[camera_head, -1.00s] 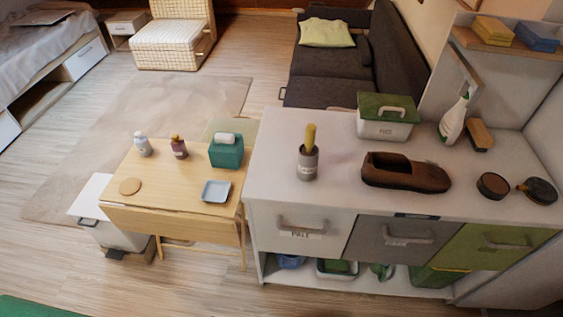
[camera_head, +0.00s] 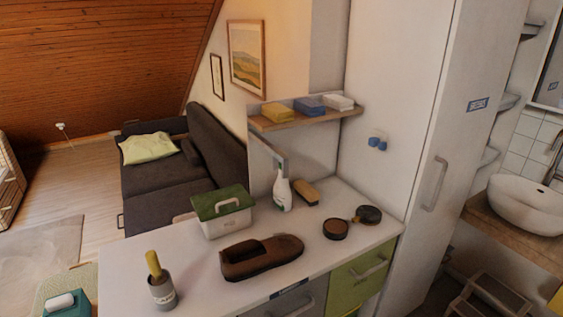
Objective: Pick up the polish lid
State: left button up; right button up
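Two small round dark pieces lie near the right end of the white counter. The left one is a round tin (camera_head: 335,229) with a brown top face and a dark rim. The right one (camera_head: 367,214) is a dark disc with a small brown part at its left edge. I cannot tell for certain which is the polish lid; the right disc looks more like a lid. They lie close together. Neither of my grippers is in view.
A brown shoe (camera_head: 262,258), a green-lidded box (camera_head: 222,212), a white spray bottle (camera_head: 282,190) and a brush (camera_head: 306,192) stand on the counter (camera_head: 205,287). A cup with a yellow-handled tool (camera_head: 161,292) is at the left. A tall white cabinet (camera_head: 415,120) rises behind the right end.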

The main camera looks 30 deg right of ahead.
aim_at(367, 215)
jog(key=k+l+z, duration=0.1)
jog(key=z, duration=1.35)
jog(key=i+l, duration=0.2)
jog(key=u, duration=0.05)
